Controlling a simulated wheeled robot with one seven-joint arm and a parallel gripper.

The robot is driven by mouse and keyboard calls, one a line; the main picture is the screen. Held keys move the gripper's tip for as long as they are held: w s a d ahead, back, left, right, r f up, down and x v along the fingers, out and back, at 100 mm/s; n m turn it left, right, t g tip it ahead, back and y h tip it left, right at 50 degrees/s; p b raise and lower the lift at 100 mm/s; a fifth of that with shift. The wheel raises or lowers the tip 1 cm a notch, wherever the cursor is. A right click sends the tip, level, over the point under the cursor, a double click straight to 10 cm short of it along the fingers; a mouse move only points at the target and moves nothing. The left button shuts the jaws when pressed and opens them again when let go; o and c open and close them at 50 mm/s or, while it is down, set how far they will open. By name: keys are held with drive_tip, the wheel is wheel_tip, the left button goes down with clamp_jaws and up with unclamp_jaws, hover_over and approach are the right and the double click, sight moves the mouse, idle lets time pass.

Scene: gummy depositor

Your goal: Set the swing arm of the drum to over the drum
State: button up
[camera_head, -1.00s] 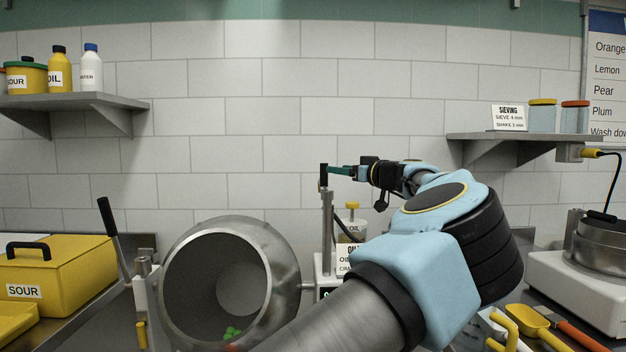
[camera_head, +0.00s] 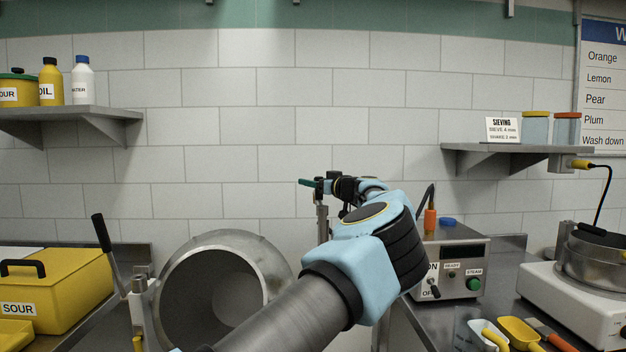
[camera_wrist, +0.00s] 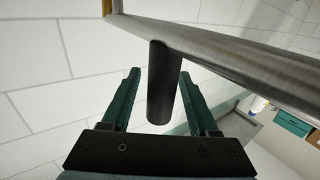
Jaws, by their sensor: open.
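The steel drum (camera_head: 275,268) stands at lower left centre in the head view, its round mouth facing me. Just right of it rises a steel post (camera_head: 322,222), apparently of the swing arm. In the wrist view a steel bar (camera_wrist: 235,58) crosses the upper right, with a black cylindrical handle (camera_wrist: 163,85) on it. My gripper (camera_head: 308,182) is at the top of the post in the head view. In the wrist view my gripper (camera_wrist: 160,85) is open, its green fingers on either side of the handle. Gaps show beside the handle. My arm hides the drum's lower right.
A yellow SOUR bin (camera_head: 55,285) and a black-tipped lever (camera_head: 102,235) stand left of the drum. A control box with a STEAM button (camera_head: 455,268) stands to the right. A sieving machine (camera_head: 585,285) and scoops (camera_head: 518,332) are farther right. Tiled wall lies behind.

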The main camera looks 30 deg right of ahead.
clamp_jaws()
idle(0.5)
idle(0.9)
